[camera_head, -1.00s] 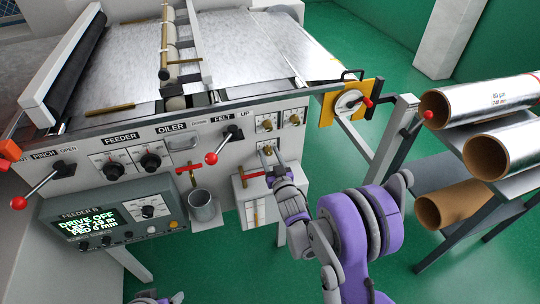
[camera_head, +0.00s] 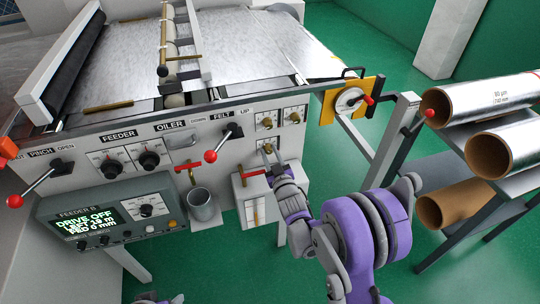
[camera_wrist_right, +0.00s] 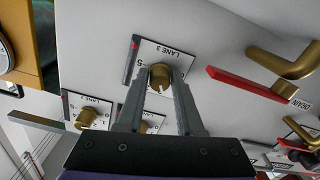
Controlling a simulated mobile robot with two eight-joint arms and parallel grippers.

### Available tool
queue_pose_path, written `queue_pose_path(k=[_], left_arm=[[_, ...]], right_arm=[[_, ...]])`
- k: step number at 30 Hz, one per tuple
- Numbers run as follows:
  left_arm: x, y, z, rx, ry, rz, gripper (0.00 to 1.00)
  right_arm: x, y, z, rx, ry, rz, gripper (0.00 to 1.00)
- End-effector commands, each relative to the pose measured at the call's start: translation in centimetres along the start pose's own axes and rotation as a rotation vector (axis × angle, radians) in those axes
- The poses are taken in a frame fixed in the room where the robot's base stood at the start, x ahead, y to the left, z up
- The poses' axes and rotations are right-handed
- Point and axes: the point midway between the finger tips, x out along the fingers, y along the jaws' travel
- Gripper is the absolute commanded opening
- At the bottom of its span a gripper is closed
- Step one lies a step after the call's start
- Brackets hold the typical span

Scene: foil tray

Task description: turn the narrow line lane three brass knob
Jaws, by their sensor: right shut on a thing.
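The lane three brass knob (camera_wrist_right: 160,72) sits on a white plate labelled LANE 3, with a scale beside it, in the right wrist view. My right gripper (camera_wrist_right: 161,80) has one grey finger on each side of this knob and is shut on it. In the head view the right gripper (camera_head: 269,156) reaches the lower knob plate on the machine's front panel, and its fingers partly cover the knob. The exact pointer setting is too small to read.
Two more brass lane knobs (camera_head: 267,123) (camera_head: 294,117) sit just above in the head view. A red-handled brass valve (camera_wrist_right: 250,85) is close to the right finger in the wrist view. Foil rolls (camera_head: 490,100) lie on a rack at right.

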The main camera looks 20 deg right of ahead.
Motion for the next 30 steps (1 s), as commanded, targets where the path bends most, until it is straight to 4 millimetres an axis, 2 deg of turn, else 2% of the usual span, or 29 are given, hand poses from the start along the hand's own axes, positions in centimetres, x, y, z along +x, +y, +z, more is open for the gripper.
queue_pose_path(k=[12,30], left_arm=[[1.7,0.0,1.1,0.0,-0.006,0.0,0.73],[2.9,0.0,1.8,0.0,-0.011,0.0,0.73]], right_arm=[[-0.1,0.0,0.2,-0.392,-0.002,0.0,0.0],[-0.1,0.1,0.1,-0.935,-0.003,-0.001,0.0]])
